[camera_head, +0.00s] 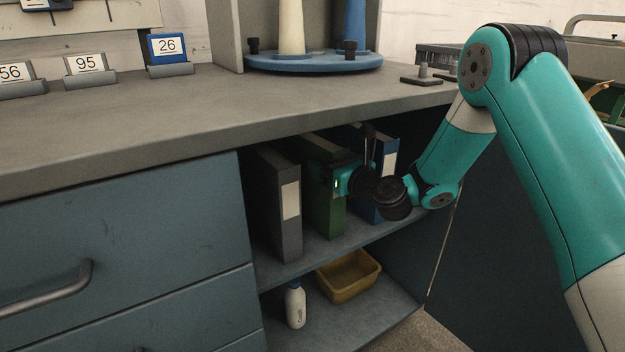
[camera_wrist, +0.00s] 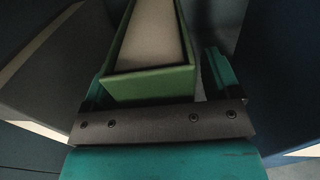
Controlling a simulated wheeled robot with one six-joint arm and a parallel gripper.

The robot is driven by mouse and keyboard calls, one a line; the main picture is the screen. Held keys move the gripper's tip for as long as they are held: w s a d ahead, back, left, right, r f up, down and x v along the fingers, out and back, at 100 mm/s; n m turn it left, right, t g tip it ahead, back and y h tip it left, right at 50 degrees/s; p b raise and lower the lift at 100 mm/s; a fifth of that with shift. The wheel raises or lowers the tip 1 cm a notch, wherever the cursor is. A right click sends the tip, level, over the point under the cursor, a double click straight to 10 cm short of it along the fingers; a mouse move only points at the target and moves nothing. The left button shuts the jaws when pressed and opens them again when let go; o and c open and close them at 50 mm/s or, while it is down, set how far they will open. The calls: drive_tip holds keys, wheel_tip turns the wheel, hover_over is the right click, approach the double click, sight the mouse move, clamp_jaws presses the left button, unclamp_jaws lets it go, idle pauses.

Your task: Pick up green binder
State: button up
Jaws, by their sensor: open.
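The green binder (camera_head: 323,205) stands upright on the upper shelf of the open cabinet, between a grey binder and a blue binder. My gripper (camera_head: 341,181) is inside the cabinet at the front of the green binder and hides part of its spine. In the wrist view the green binder (camera_wrist: 150,84) lies between the two fingers of my open gripper (camera_wrist: 158,85). The binder is close to the left finger. A gap shows between it and the right finger.
The grey binder (camera_head: 277,205) is on the left and the blue binder (camera_head: 386,165) on the right, both close by. The worktop (camera_head: 200,110) overhangs the shelf. A yellow bin (camera_head: 349,285) and a white bottle (camera_head: 295,305) are on the lower shelf.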

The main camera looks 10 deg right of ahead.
clamp_jaws()
drive_tip(key=shift+r, duration=0.15)
